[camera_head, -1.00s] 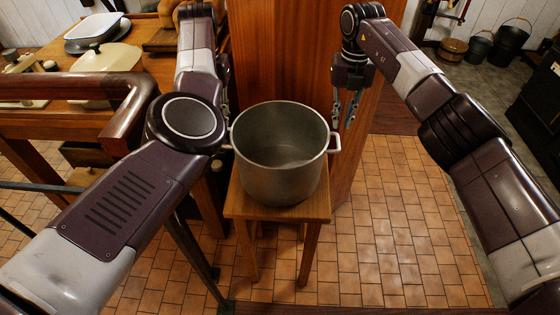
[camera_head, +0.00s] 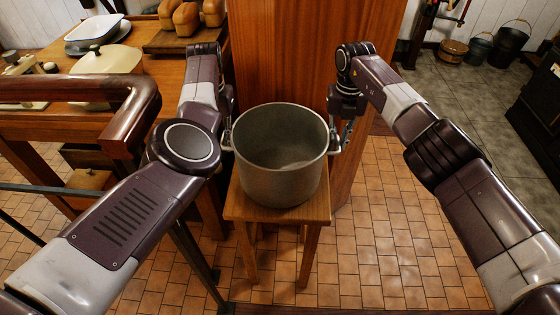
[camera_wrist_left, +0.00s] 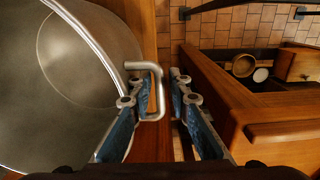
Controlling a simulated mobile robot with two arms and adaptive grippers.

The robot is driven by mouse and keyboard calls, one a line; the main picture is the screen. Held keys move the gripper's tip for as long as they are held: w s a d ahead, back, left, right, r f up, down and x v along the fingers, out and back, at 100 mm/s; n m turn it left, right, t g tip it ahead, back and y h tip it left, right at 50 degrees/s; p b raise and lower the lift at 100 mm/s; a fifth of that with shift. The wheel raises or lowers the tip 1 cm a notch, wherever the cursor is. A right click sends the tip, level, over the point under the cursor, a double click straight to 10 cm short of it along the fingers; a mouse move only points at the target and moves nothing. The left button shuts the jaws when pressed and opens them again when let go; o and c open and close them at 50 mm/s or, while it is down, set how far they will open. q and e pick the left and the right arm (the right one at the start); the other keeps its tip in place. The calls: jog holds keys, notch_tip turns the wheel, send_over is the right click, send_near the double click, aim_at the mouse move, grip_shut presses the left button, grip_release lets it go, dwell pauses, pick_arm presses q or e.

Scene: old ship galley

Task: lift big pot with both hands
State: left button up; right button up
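The big pot (camera_head: 280,185) is a grey metal pot, upright and empty, standing on a small wooden stool (camera_head: 280,212). My left gripper (camera_head: 229,128) is at the pot's left handle, partly hidden by my arm. In the left wrist view its fingers (camera_wrist_left: 153,88) are apart, with the pot's handle (camera_wrist_left: 145,66) between them and a gap to the right finger. My right gripper (camera_head: 341,132) points down at the right handle (camera_head: 334,150). Its fingers look apart, one on the outer side of the handle; the inner finger is mostly hidden.
A wooden counter (camera_head: 150,75) with a lidded dish (camera_head: 108,65), bread loaves (camera_head: 187,18) and a rounded rail (camera_head: 80,88) is at the left. A wooden panel (camera_head: 285,55) stands close behind the pot. The tiled floor (camera_head: 410,235) at the right is clear.

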pick_arm(q)
jog(key=shift+c, duration=0.5)
pick_arm(e)
jog(key=shift+c, duration=0.6)
pick_arm(q)
grip_shut()
pick_arm(e)
grip_shut()
pick_arm(q)
jog(key=shift+w+r, duration=0.15)
pick_arm(e)
jog(key=shift+w+r, duration=0.15)
jog(key=shift+r, duration=0.1)
